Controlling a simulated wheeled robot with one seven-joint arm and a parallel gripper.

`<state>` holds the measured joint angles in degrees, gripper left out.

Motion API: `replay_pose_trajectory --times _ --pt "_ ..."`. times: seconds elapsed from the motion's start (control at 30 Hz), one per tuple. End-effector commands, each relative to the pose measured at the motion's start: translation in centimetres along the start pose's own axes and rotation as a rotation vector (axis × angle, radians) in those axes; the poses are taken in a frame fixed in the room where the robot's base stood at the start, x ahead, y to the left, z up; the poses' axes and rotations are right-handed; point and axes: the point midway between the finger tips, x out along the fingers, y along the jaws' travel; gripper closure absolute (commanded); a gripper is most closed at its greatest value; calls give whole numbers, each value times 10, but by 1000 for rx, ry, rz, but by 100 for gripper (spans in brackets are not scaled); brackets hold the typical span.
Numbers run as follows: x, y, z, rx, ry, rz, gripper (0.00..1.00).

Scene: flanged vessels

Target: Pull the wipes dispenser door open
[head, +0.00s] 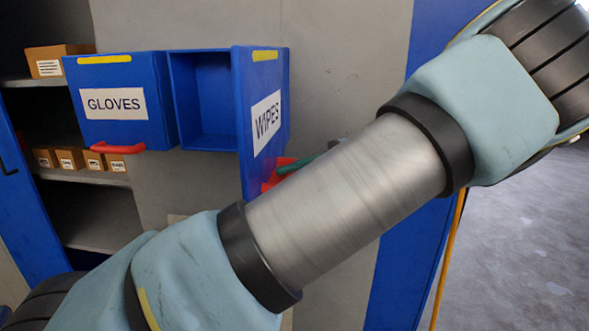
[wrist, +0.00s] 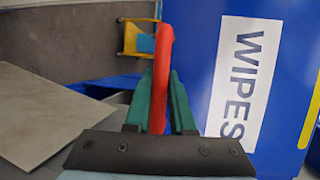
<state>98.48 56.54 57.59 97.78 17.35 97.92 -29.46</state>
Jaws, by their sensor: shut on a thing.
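The wipes dispenser is a blue box (head: 205,95) on the grey wall. Its blue door (head: 242,120), labelled WIPES, stands swung well out from the box, and the inside of the box shows. The door and its label fill the right of the wrist view (wrist: 270,45). The red door handle (wrist: 163,45) stands between the green fingers of my gripper (wrist: 160,90), which is shut on it. In the head view my gripper (head: 300,162) is mostly hidden behind my arm, with part of the red handle (head: 270,178) showing beside it.
A shut blue GLOVES dispenser (head: 120,104) with a red handle (head: 118,148) adjoins at the left. Shelves with small brown boxes (head: 70,158) stand behind it. A blue panel (head: 420,65) rises at the right, with open floor (head: 530,240) beyond.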

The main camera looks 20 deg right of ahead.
Motion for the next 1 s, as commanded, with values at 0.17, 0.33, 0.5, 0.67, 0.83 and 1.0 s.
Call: replay_pose_trajectory --times 0.17,0.33,0.5,0.67,0.83,1.0 --pt "1 1 1 -1 -10 2 100" --pt "1 1 1 -2 -10 2 100" --pt "1 1 0 -2 -10 2 74" --pt "1 1 0 -2 -10 1 56" --pt "1 0 0 -2 -9 1 48" --pt "0 1 0 -2 -9 1 48"
